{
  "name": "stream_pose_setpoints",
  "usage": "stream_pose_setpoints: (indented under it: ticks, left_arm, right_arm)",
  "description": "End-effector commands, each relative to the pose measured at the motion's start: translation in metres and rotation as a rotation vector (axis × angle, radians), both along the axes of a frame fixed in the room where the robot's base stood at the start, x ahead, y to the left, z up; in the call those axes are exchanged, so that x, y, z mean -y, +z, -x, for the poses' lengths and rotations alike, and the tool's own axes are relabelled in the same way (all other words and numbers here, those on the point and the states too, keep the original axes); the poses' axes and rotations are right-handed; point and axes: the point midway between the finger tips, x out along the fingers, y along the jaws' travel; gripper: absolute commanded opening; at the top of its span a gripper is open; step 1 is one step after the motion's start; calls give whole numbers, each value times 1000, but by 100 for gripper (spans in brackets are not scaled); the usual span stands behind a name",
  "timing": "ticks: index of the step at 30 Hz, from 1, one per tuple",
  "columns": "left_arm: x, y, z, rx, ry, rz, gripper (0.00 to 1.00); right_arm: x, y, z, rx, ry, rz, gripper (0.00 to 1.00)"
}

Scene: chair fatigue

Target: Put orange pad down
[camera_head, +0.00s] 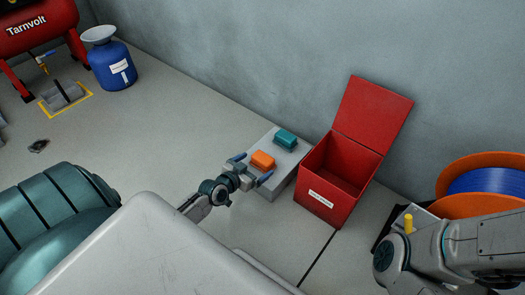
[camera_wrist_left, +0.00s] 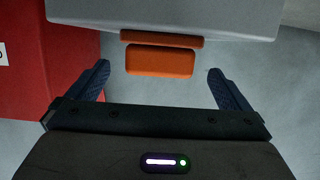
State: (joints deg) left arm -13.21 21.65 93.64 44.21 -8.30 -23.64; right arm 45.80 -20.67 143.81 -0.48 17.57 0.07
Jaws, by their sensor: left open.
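The orange pad (camera_head: 262,160) lies on the grey block (camera_head: 285,173) beside the red box. In the left wrist view the orange pad (camera_wrist_left: 160,60) sits between and just beyond the fingertips, with a gap on both sides. My left gripper (camera_head: 252,170) is open around the pad's near side, its blue fingers apart; it also shows in the left wrist view (camera_wrist_left: 158,82). A teal pad (camera_head: 286,140) lies on the same block behind the orange one. My right arm shows at the lower right, but its gripper is not in view.
An open red box (camera_head: 327,203) with a raised lid stands right of the block. An orange reel with blue cord (camera_head: 487,183) stands at the right. A blue canister (camera_head: 112,68) and a red machine (camera_head: 38,30) stand at the far left.

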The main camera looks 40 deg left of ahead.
Motion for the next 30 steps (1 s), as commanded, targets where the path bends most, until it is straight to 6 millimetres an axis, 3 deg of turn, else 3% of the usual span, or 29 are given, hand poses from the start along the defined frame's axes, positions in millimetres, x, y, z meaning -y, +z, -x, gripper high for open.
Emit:
stream_pose_setpoints:
  ticks: [4, 10, 30]
  left_arm:
    - [-2, 11, 28, -3, -1, 0, 100]
    - [-4, 16, 46, 0, 0, -1, 100]
    - [-3, 18, 48, 6, 0, 0, 100]
  right_arm:
    - [0, 13, 3, 18, -4, -4, 36]
    - [1, 17, 5, 32, -6, -7, 36]
    - [1, 17, 6, 33, -8, -7, 36]
